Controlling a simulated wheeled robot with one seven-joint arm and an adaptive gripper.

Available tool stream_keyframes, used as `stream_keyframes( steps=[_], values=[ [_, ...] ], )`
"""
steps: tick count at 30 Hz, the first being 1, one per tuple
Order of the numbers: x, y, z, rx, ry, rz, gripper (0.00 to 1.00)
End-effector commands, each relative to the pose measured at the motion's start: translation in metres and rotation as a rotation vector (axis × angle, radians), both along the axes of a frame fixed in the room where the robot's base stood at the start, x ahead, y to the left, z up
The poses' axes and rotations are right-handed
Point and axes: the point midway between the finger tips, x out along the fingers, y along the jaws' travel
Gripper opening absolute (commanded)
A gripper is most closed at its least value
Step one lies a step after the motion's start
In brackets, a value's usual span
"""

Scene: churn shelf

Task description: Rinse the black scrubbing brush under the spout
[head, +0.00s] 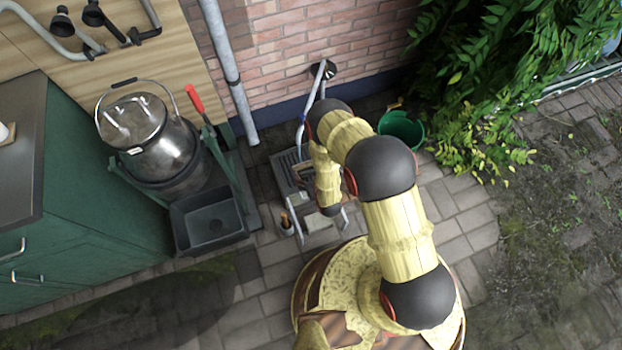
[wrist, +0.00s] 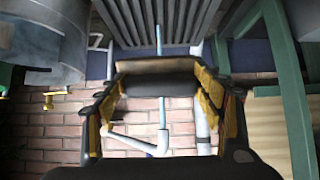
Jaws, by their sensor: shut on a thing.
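In the wrist view my gripper (wrist: 160,92) has its yellow-and-black fingers on either side of a dark bar (wrist: 160,83), which looks like the black scrubbing brush held crosswise. Its bristles cannot be made out. A thin pale-blue line (wrist: 162,112), seemingly running water, passes behind the bar; I cannot tell if they touch. The pale spout pipe (wrist: 130,139) shows below it, near the brick wall. In the head view the spout pipe (head: 316,92) comes off the wall above a slatted grate stand (head: 286,172). My arm hides most of the gripper and the brush there.
A green bucket (head: 402,128) stands right of the stand. A steel churn (head: 165,150) and a dark grey basin (head: 210,220) are to the left. A small holder (head: 285,222) stands at the stand's front left. Leafy plants (head: 480,90) fill the upper right; paving (head: 480,215) is open at right.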

Motion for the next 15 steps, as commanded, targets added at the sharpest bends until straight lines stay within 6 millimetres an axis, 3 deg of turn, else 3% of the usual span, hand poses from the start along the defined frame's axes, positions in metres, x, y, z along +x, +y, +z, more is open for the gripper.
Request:
stream_keyframes(
  steps=[15],
  values=[
    [0.046, 0.013, -0.007, 0.001, -0.002, 0.000, 0.36]
  ],
)
